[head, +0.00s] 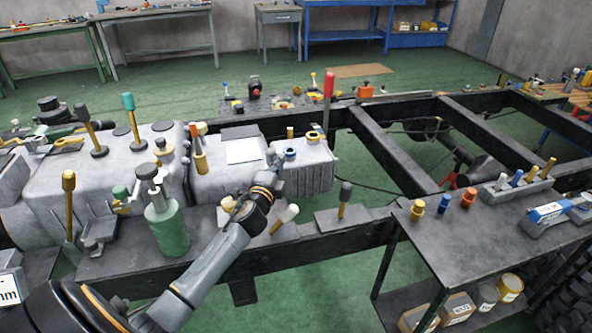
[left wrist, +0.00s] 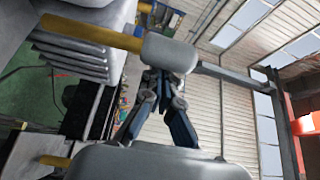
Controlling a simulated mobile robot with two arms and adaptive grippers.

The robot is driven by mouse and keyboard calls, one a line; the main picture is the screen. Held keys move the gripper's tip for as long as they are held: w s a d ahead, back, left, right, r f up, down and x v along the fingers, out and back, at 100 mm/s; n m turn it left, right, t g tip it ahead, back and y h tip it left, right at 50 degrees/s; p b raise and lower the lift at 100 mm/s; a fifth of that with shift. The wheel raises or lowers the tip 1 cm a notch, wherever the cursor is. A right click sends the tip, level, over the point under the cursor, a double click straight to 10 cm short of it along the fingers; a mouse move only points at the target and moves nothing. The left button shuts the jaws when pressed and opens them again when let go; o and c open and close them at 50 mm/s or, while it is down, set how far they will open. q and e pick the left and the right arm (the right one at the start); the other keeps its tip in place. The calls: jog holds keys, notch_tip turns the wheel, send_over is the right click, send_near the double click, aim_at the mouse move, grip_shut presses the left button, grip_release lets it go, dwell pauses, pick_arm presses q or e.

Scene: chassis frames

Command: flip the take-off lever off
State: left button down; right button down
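Several levers with yellow stems and coloured knobs stand on the grey gearbox housings and frame; I cannot tell which is the take-off lever. My left gripper (head: 277,163) reaches across to the grey ribbed box (head: 317,172), close to a blue-ringed cap (head: 290,153). A pale-knobbed lever (head: 285,218) leans to the right of my left arm. In the left wrist view, a light grey knob on a yellow stem (left wrist: 92,32) lies across the tips of my left gripper (left wrist: 160,78). Whether the fingers grip it is unclear. My right gripper is not in view.
A red-topped upright lever (head: 328,100) stands behind the grey box. A green bottle-shaped part (head: 166,228) stands left of my arm. A dark bench (head: 455,245) with coloured knobs is at right. The frame's bays to the right are open to the floor.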

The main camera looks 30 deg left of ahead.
aim_at(268, 161)
pick_arm(q)
jog(key=shift+s+a+r, duration=0.15)
jog(key=shift+s+a, duration=0.7)
jog(key=shift+s, duration=0.1)
jog(key=shift+s+a+p, duration=0.35)
jog(key=shift+s, duration=0.1)
jog(key=shift+f, duration=0.25)
jog(key=shift+s+a, duration=0.15)
jog(key=shift+a, duration=0.05)
